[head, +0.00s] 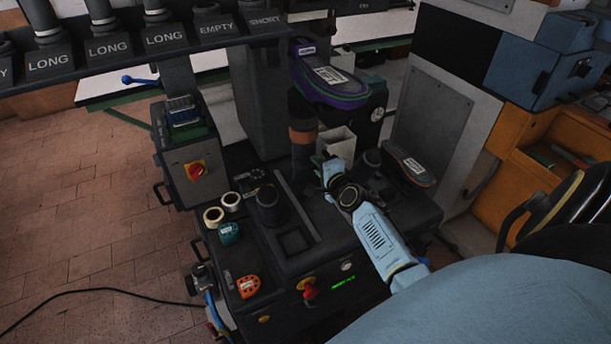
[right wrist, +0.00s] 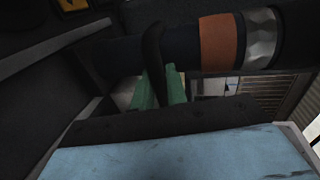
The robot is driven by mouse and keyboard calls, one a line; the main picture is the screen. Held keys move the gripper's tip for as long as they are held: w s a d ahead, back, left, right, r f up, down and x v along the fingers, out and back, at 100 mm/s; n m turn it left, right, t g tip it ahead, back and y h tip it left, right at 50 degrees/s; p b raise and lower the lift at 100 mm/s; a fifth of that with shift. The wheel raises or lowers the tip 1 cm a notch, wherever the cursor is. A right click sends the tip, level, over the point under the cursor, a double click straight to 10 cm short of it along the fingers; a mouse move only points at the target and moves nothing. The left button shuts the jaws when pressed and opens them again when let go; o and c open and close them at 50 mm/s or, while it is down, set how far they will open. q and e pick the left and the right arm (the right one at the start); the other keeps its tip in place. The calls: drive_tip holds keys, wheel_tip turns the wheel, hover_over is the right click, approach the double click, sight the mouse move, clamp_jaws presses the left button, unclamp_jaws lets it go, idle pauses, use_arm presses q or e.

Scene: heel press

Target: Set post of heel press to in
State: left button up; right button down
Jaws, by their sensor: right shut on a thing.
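The heel press is a dark machine with a flat top (head: 334,262). Its post (head: 303,140) is a dark upright cylinder with a copper-orange band, under a purple and black shoe form (head: 328,80). In the right wrist view the post (right wrist: 150,50) runs across the top, with the orange band and a bright metal ring at its right. My right gripper (head: 325,168) is beside the lower post. Its green fingers (right wrist: 158,90) are shut on a dark curved handle (right wrist: 153,48) that reaches up to the post. My left gripper is in neither view.
A labelled shoe form (head: 408,165) lies right of my right arm. White rings (head: 222,208), a teal piece (head: 229,233) and an orange piece (head: 248,286) sit at the press's left edge. A rack labelled LONG, EMPTY and SHORT (head: 165,40) hangs at upper left. A cable crosses the floor.

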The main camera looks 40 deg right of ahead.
drive_tip(key=shift+w+d, duration=0.1)
drive_tip(key=shift+w, duration=0.25)
drive_tip(key=shift+w+r, duration=0.1)
drive_tip(key=shift+r, duration=0.1)
drive_tip(key=c, duration=1.8)
unclamp_jaws()
drive_tip(key=shift+w, duration=0.1)
drive_tip(key=o, duration=0.3)
drive_tip(key=shift+w, duration=0.15)
drive_tip(key=shift+s, duration=0.25)
drive_tip(key=p+v, duration=0.2)
drive_tip(key=v, duration=1.1)
